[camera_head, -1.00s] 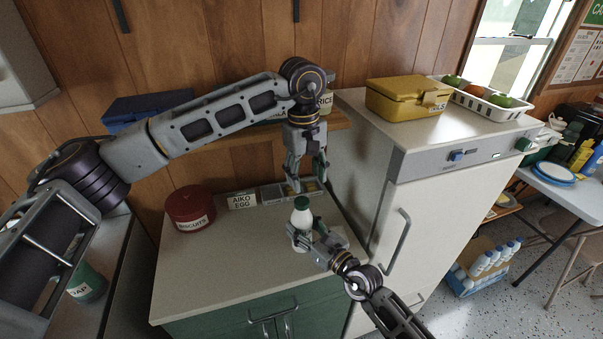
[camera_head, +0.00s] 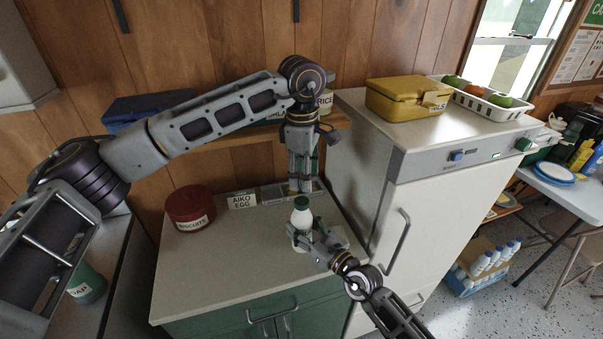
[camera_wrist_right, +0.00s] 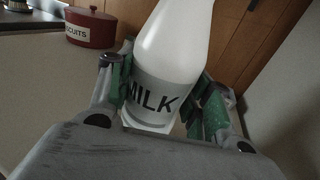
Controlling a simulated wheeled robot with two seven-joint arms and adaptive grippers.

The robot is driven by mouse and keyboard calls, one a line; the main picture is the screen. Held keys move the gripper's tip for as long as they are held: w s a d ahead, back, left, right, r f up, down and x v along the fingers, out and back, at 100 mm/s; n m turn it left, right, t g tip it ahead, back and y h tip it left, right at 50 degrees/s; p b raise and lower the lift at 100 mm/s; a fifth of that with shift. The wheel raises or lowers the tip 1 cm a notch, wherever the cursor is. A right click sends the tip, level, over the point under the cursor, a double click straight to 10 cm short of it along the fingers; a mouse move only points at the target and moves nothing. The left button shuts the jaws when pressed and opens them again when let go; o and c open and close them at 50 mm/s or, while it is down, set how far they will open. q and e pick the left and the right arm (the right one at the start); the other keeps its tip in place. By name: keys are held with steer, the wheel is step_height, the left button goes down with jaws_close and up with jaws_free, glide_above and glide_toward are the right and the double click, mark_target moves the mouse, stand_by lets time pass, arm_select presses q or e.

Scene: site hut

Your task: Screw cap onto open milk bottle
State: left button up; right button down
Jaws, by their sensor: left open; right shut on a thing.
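The white milk bottle (camera_head: 302,219) stands upright on the counter, and its MILK label shows in the right wrist view (camera_wrist_right: 172,45). A green cap (camera_head: 301,203) sits on its top in the head view; I cannot tell how tightly. My right gripper (camera_head: 309,240) is shut on the bottle's lower body, with a finger on each side in the right wrist view (camera_wrist_right: 165,100). My left gripper (camera_head: 300,187) points straight down just above the cap, open and apart from it. The bottle's neck and cap are out of the right wrist view.
A red biscuits tin (camera_head: 190,208) and an AIKO EGG label card (camera_head: 242,201) are on the counter (camera_head: 215,265) to the left. A divided tray (camera_head: 272,194) lies behind the bottle. The white fridge (camera_head: 432,190) stands close on the right. The counter's front left is clear.

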mark_target(302, 201)
arm_select(q)
steer(key=n, duration=0.5)
steer(key=shift+a, duration=0.15)
steer(key=n, duration=1)
steer(key=shift+a, duration=0.15)
steer(key=shift+n, duration=2.6)
steer(key=shift+f, duration=0.2)
steer(key=shift+f, duration=3.8)
steer(key=shift+c, duration=0.4)
